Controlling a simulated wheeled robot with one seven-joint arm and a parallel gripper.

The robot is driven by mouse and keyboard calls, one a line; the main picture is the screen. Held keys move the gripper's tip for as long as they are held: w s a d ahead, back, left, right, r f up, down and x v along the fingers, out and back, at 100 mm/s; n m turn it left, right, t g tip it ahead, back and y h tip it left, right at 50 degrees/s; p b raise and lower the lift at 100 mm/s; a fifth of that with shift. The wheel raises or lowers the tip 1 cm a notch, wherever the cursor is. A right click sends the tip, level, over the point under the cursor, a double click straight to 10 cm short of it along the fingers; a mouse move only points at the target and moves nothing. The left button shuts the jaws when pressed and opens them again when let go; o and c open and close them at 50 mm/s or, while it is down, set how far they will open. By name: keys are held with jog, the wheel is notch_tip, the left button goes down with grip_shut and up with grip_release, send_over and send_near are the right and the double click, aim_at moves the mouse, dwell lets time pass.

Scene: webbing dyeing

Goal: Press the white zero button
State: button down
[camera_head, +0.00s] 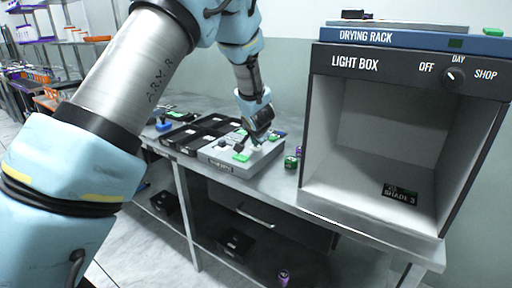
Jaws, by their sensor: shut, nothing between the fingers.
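My gripper (257,140) is shut and empty, pointing down over the grey box-like device (226,168) on the bench. The device has a pale top with a green piece (241,157) and small dark parts on it. A small whitish spot (257,149) shows just under the fingertips and may be the white zero button. The fingertips hide part of that spot, and I cannot tell whether they touch it. Any lettering by it is too small to read.
A black tray (183,148) with compartments sits left of the device. A green and purple container (291,161) stands to its right. The large light box (340,64) fills the right side of the bench (285,187). Shelves (30,50) stand at far left.

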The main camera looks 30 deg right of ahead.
aim_at(255, 149)
jog(key=shift+r+p, duration=0.9)
jog(key=shift+p, duration=0.3)
jog(key=shift+r, duration=0.1)
notch_tip(255, 149, up, 5)
jog(key=p, duration=0.6)
dwell(0.4)
